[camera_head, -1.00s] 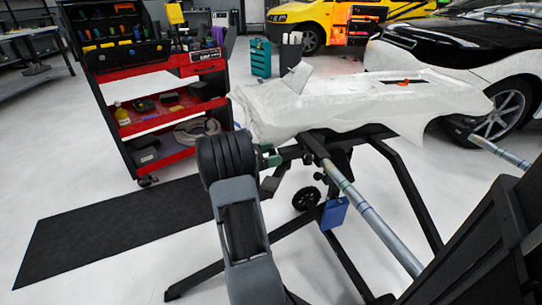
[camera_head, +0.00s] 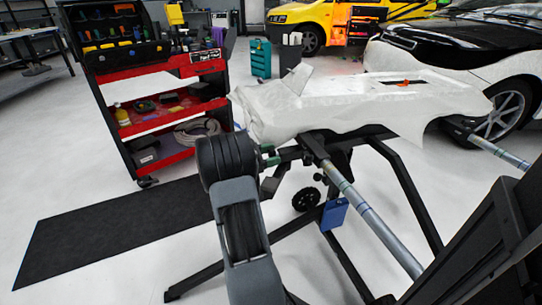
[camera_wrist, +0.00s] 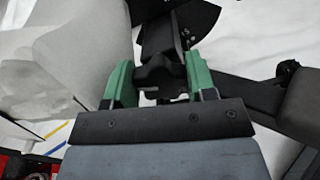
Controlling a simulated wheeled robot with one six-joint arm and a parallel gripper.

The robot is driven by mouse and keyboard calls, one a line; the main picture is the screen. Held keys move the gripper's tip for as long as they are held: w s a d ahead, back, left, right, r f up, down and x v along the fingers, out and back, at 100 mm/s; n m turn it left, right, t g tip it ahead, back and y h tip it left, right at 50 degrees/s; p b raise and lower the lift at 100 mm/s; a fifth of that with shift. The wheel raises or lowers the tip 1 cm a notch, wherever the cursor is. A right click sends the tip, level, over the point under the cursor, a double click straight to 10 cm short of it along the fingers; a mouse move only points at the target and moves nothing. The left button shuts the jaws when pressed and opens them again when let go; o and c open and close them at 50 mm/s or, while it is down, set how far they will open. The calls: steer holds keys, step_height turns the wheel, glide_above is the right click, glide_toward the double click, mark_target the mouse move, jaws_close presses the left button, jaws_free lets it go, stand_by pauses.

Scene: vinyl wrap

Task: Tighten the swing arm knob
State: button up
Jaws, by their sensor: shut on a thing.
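The swing arm knob (camera_wrist: 158,76) is a black lobed knob in the middle of the wrist view. The two green fingers of my gripper (camera_wrist: 158,70) stand on either side of it and are shut on it. In the head view, my gripper (camera_head: 270,157) is mostly hidden behind my own arm; only bits of green show beside the stand. The knob cannot be made out there. The dark stand (camera_head: 408,190) carries a white bumper (camera_head: 340,103), which also shows at the left of the wrist view (camera_wrist: 75,60).
A red and black tool cart (camera_head: 165,100) stands at the back left beside a black floor mat (camera_head: 110,235). A steel tube (camera_head: 365,215) and a blue tag (camera_head: 334,213) are on the stand's near side. A black and white car (camera_head: 470,70) is at the right. Open floor lies left.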

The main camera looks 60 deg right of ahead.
steer(key=shift+s+f+m, duration=0.1)
steer(key=shift+m, duration=0.8)
steer(key=o, duration=0.9)
